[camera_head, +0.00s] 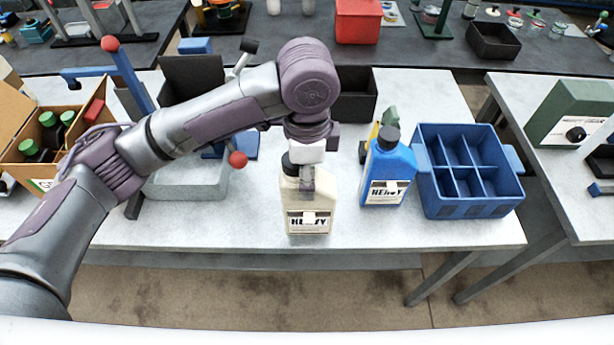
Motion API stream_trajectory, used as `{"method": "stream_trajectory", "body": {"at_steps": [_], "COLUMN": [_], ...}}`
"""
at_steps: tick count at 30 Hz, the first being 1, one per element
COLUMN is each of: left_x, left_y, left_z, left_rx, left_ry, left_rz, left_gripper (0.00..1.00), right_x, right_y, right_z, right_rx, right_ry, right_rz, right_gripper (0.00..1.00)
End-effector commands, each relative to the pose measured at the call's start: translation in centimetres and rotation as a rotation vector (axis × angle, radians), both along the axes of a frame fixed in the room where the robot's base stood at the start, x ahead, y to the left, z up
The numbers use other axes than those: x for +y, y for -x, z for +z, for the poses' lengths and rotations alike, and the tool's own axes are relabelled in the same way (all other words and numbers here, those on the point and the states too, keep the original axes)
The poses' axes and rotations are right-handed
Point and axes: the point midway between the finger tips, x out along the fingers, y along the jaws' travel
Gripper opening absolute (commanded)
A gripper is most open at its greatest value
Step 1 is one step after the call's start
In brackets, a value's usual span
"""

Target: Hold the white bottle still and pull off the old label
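The white bottle (319,205), cream in tone with a dark cap (290,165), stands upright on the light worktable near its front edge. Its front has a label (304,222) with dark lettering, and a small pale patch (309,217) covers part of the letters. My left arm comes in from the left and reaches over the bottle. My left gripper (307,182) points down at the bottle's upper part, beside the cap. The wrist hides part of the bottle's top, and I cannot tell whether the fingers grip it. My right gripper is out of view.
A blue bottle (380,170) with a similar label stands to the right, near a blue divided crate (470,209). A grey tray (185,184) and a cardboard box (15,120) with green-capped bottles are on the left. The table front right of the white bottle is clear.

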Motion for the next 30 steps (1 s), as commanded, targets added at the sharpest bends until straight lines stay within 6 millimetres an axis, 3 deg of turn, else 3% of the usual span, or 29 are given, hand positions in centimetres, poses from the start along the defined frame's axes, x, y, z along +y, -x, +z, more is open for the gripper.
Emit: {"method": "stream_trajectory", "body": {"at_steps": [30], "left_x": [0.0], "left_y": [-4.4], "left_z": [0.2], "left_rx": [-0.003], "left_ry": [0.001], "left_rz": [0.000], "left_gripper": [0.00], "right_x": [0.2], "right_y": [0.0], "right_z": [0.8], "right_rx": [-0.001], "right_ry": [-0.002], "right_rz": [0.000], "right_gripper": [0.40]}}
